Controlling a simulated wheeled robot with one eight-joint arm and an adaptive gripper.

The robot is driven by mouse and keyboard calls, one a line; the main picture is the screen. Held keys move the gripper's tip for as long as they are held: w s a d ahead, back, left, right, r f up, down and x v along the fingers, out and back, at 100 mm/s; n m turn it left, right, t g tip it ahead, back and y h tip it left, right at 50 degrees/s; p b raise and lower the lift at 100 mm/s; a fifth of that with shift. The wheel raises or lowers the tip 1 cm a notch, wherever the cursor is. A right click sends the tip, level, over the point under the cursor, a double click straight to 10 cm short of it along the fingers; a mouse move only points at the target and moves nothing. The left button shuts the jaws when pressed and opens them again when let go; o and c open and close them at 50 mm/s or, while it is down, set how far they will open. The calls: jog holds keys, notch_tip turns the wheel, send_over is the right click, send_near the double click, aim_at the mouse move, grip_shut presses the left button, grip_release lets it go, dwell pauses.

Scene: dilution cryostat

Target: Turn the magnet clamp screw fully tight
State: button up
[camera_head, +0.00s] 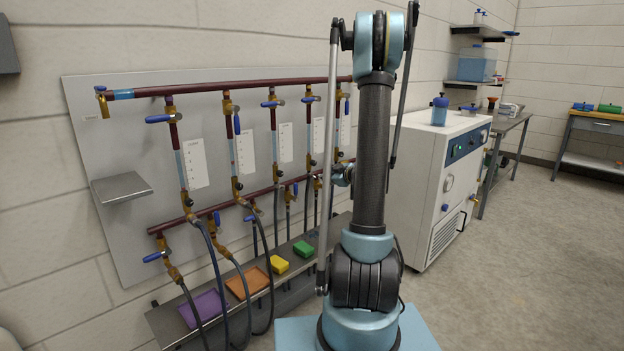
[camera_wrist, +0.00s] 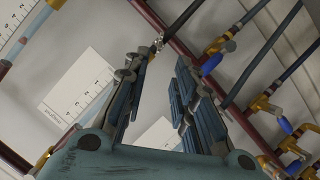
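I cannot make out a magnet clamp screw in either view. My gripper (camera_wrist: 166,60) shows in the wrist view with its two jointed fingers apart and nothing between them. Beyond the fingers are dark red pipes, brass fittings and blue valve handles, with a clear gap to them as far as I can tell. In the head view my arm stands upright in the middle and hides part of the wall panel (camera_head: 125,235); the gripper itself cannot be made out there.
The panel carries a dark red top pipe (camera_head: 220,88), several blue-handled valves and hanging hoses. A ledge below holds a purple tray (camera_head: 204,309), an orange tray (camera_head: 247,283) and yellow and green blocks. A white cabinet (camera_head: 425,190) stands right; the floor further right is clear.

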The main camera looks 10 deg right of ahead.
aim_at(313, 174)
jog(key=x, duration=1.2)
jog(key=shift+w+a, duration=0.1)
jog(key=shift+w, duration=0.25)
